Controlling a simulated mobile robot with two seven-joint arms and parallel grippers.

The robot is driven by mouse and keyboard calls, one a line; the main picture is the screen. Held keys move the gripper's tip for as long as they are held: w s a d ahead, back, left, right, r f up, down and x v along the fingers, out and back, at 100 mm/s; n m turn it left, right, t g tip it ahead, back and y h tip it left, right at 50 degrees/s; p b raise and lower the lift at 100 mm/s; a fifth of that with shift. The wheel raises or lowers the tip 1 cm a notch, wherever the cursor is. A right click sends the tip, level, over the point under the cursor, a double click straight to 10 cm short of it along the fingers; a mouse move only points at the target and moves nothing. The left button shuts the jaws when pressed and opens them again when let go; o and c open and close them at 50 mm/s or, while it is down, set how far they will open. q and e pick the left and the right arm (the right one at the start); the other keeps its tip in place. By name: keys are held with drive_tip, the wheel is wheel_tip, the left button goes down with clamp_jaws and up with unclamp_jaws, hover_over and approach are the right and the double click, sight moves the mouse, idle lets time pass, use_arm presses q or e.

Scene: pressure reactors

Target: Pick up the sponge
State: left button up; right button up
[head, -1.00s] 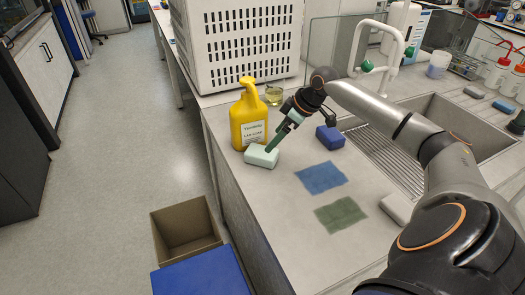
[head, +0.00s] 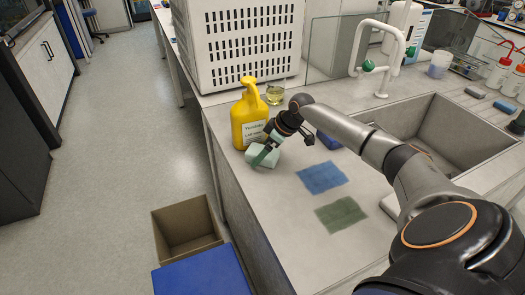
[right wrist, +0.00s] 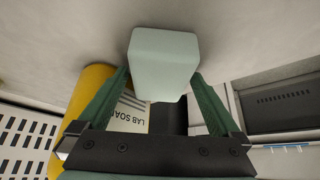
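A pale mint block (head: 264,147), which looks like the sponge, lies on the counter in front of the yellow soap bottle (head: 247,118). My right gripper (head: 266,154) has come down over it from the right. In the right wrist view the block (right wrist: 165,62) sits between the two green fingers of my right gripper (right wrist: 162,78). The fingers are spread wide, one on each side of it; whether they touch it is hard to tell. One finger covers part of the block in the head view. My left gripper is not in view.
A dark blue block (head: 328,142) is mostly hidden behind my right arm. Blue (head: 322,178) and green (head: 341,214) cloths lie flat on the counter. A glass beaker (head: 275,94) stands behind the bottle. The sink (head: 425,125) is at right; a faucet (head: 378,62) stands behind it.

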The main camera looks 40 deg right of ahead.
drive_tip(key=c, duration=1.3)
drive_tip(key=shift+r, duration=0.15)
drive_tip(key=shift+s+r, duration=0.15)
wheel_tip(320, 180, up, 7)
drive_tip(key=shift+f, duration=0.1)
drive_tip(key=shift+s+a+f+p, duration=0.15)
drive_tip(key=shift+s+a, duration=0.85)
drive_tip(key=shift+s, duration=2.15)
drive_tip(key=shift+s+a+r+p, duration=0.15)
drive_tip(key=shift+s+a, duration=0.9)
drive_tip(key=shift+s, duration=2.05)
drive_tip(key=shift+s+a+f+p, duration=0.2)
drive_tip(key=shift+s+a, duration=0.8)
drive_tip(key=shift+s, duration=2.15)
